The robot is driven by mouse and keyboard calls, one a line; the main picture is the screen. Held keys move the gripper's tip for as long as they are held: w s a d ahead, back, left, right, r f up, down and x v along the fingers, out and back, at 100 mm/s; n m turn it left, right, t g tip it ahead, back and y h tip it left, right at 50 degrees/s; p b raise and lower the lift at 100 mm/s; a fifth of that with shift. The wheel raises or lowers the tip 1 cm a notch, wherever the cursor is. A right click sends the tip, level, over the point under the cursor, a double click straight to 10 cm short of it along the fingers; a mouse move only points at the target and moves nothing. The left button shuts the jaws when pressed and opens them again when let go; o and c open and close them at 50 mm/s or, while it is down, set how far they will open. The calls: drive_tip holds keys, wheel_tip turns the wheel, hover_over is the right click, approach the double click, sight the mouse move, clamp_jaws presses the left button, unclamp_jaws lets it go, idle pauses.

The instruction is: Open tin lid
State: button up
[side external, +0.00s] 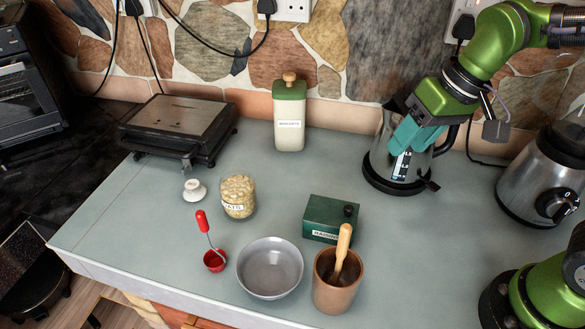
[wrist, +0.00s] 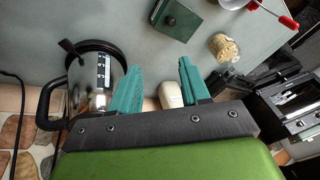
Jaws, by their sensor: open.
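A small green box-shaped tin (side external: 325,213) with a dark knob and a white label, apparently "RAISINS", stands on the counter. Its top looks closed. It also shows at the top of the wrist view (wrist: 184,15). A taller cream canister (side external: 289,122) with a green lid and wooden knob stands at the back; its lid is on. In the wrist view its pale body (wrist: 171,95) shows between my fingers, with the rest hidden. My gripper (side external: 399,160) is open and empty, above and right of the green tin, in front of the kettle. Its teal fingers point down toward the counter in the wrist view (wrist: 160,66).
A steel kettle (side external: 381,174) stands close by my gripper. A copper mortar with pestle (side external: 335,290) and a grey bowl (side external: 270,268) are in front of the tin. A jar of oats (side external: 238,197), red scoop (side external: 215,261) and grill (side external: 175,128) are left. The counter right of the mortar is clear.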

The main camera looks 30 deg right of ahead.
sight(349, 207)
drive_tip(key=shift+w+a+n+g+h, duration=0.5)
drive_tip(key=shift+w+a+g+h, duration=0.9)
drive_tip(key=shift+w+a, duration=1.5)
drive_tip(key=shift+g+y, duration=0.3)
drive_tip(key=f, duration=1.6)
drive_tip(key=shift+s+a, duration=0.3)
drive_tip(key=shift+s, duration=0.1)
clamp_jaws()
